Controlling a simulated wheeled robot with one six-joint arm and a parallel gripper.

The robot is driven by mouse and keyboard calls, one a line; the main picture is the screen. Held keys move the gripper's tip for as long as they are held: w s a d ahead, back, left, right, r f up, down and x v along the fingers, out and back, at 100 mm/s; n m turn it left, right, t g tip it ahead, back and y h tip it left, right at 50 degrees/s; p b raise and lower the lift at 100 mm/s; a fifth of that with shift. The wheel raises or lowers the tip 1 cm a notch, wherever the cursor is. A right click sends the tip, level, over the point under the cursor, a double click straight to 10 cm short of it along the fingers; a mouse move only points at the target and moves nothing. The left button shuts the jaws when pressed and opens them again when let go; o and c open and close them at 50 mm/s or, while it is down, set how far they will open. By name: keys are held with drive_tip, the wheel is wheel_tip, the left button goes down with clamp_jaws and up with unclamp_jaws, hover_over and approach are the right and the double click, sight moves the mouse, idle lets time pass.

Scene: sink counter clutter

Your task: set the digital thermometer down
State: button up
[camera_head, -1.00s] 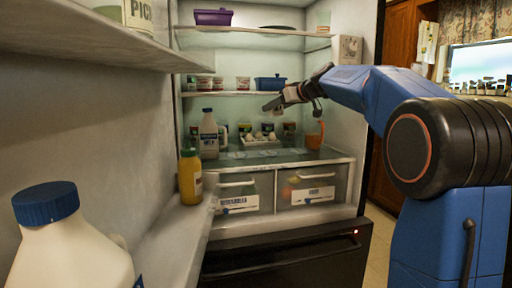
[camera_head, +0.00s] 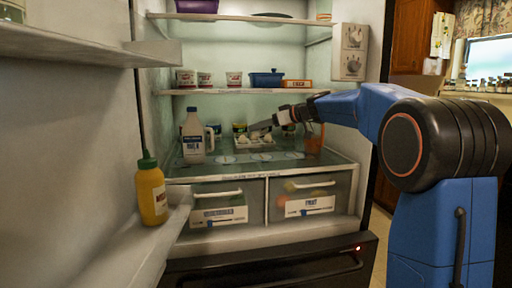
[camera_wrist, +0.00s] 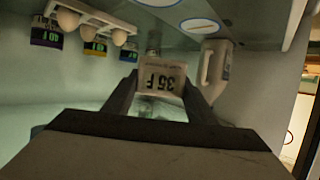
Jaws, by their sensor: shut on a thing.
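The digital thermometer (camera_wrist: 162,78) is a small pale block in the wrist view; its display reads 35 F upside down. My gripper (camera_wrist: 160,98) is shut on it, one dark finger at each side. In the head view my gripper (camera_head: 262,124) is inside the fridge, by the egg holder (camera_head: 254,141) and over the glass shelf (camera_head: 232,171). I cannot make out the thermometer clearly there. I cannot tell whether the held thermometer touches anything.
A white milk jug (camera_head: 194,138) stands left on the glass shelf, with flat round pale markings (camera_head: 258,157) nearby. An orange pitcher (camera_head: 313,140) is at the right. The shelf above holds cups and a blue pot (camera_head: 266,79). A mustard bottle (camera_head: 151,192) stands on the door ledge.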

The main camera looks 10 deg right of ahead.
hover_over(263, 159)
wheel_tip(263, 159, down, 6)
drive_tip(key=shift+f, duration=2)
drive_tip(key=o, duration=1.1)
drive_tip(key=shift+f, duration=0.1)
drive_tip(key=shift+c, duration=0.2)
drive_tip(key=v, duration=1.2)
drive_tip(key=shift+s, duration=0.1)
